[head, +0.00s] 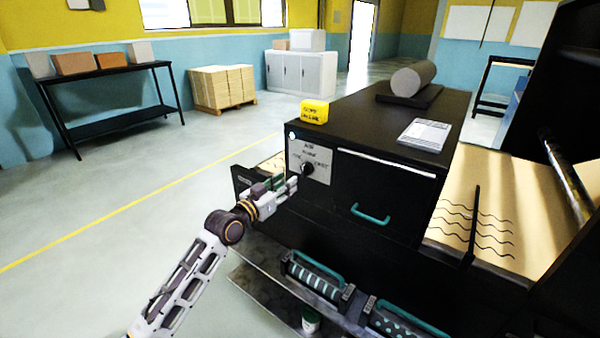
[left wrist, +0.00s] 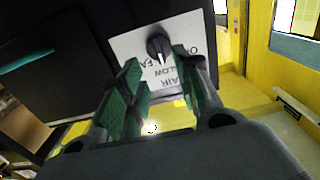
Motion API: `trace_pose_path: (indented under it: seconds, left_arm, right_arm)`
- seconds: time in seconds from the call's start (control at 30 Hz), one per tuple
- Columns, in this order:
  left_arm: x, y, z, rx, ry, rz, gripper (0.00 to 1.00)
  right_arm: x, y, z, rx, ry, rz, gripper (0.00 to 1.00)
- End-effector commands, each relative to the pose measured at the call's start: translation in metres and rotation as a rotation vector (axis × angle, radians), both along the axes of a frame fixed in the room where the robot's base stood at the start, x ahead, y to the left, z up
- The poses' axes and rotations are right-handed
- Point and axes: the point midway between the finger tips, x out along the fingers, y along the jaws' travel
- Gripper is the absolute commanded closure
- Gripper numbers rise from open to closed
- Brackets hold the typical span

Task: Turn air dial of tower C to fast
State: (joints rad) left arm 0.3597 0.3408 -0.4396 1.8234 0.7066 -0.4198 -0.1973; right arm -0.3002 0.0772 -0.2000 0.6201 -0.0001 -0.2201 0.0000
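The air dial is a black knob (head: 306,169) on a pale label plate (head: 312,155) at the left of the black cabinet's front. In the left wrist view the knob (left wrist: 157,45) shows upside down, its white pointer line toward the word SLOW. FAST is partly hidden by a finger. My left gripper (head: 290,185) is at the plate, just left of and below the knob in the head view. In the left wrist view its green-padded fingers (left wrist: 155,68) are apart, with the knob beyond the gap between their tips. I cannot tell whether they touch it. My right gripper is not in view.
A yellow block with lettering (head: 314,111), a paper pad (head: 425,134) and a grey roll (head: 413,78) are on the cabinet top. A drawer with a teal handle (head: 370,214) is right of the plate. Teal-handled units (head: 316,277) sit below. Floor at left is clear.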

Motion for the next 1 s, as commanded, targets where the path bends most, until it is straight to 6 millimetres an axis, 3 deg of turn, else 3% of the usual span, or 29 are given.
trace_pose_path:
  seconds: [0.7, 1.0]
  left_arm:
    - [0.052, -0.038, 0.0, -0.002, 0.002, -0.001, 0.67]
    - [0.064, -0.047, 0.0, -0.001, 0.001, 0.0, 0.67]
  right_arm:
    - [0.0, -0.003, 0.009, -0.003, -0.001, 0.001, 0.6]
    - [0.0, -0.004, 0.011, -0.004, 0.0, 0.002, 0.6]
